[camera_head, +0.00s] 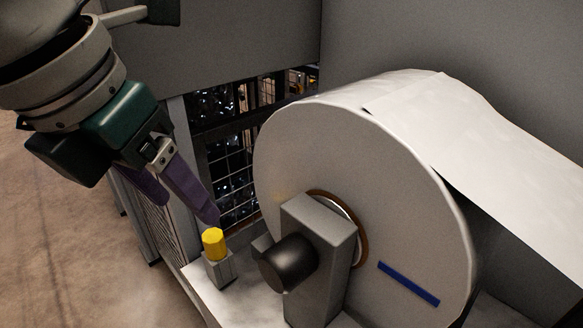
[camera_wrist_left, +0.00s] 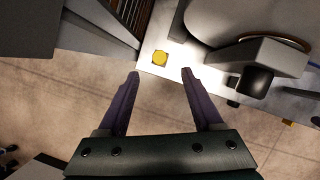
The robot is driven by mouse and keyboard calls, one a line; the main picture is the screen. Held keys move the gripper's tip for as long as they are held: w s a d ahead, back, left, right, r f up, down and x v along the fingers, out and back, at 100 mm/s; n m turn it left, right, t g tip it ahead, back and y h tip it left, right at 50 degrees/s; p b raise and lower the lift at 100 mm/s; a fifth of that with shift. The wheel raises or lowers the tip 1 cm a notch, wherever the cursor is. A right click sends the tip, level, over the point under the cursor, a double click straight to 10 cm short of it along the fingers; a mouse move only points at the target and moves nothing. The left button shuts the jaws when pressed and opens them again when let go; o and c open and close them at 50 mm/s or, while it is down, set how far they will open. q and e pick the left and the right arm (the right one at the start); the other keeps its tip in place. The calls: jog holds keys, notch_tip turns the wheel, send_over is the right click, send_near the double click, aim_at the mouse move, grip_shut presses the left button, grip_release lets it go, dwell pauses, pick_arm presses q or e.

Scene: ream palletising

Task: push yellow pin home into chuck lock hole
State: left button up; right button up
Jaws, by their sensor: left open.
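The yellow pin (camera_head: 213,242) stands upright in a small grey block (camera_head: 219,270) on a pale ledge. In the left wrist view the yellow pin (camera_wrist_left: 160,58) shows from above, just beyond the fingertips and between their lines. My left gripper (camera_head: 188,212) is open and empty, with its purple fingers pointing down towards the pin; it also shows in the left wrist view (camera_wrist_left: 161,73). The grey chuck block (camera_head: 328,245) with a black knob (camera_head: 289,263) stands right of the pin, against the roll's end. No lock hole can be made out. My right gripper is out of view.
A large white paper roll (camera_head: 385,180) fills the right, with a blue strip (camera_head: 408,283) on its face. Grey machine panels (camera_head: 430,40) stand behind. The pale ledge (camera_head: 203,296) carries the block. Open brown floor (camera_head: 70,240) lies left.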

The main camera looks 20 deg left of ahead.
aim_at(212, 235)
pick_arm(q)
jog(key=b+x, duration=0.3)
jog(key=x, duration=0.7)
jog(key=shift+s, duration=0.1)
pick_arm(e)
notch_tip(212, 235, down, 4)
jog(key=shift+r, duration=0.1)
pick_arm(q)
grip_shut()
jog(key=c, duration=0.7)
grip_release()
grip_shut()
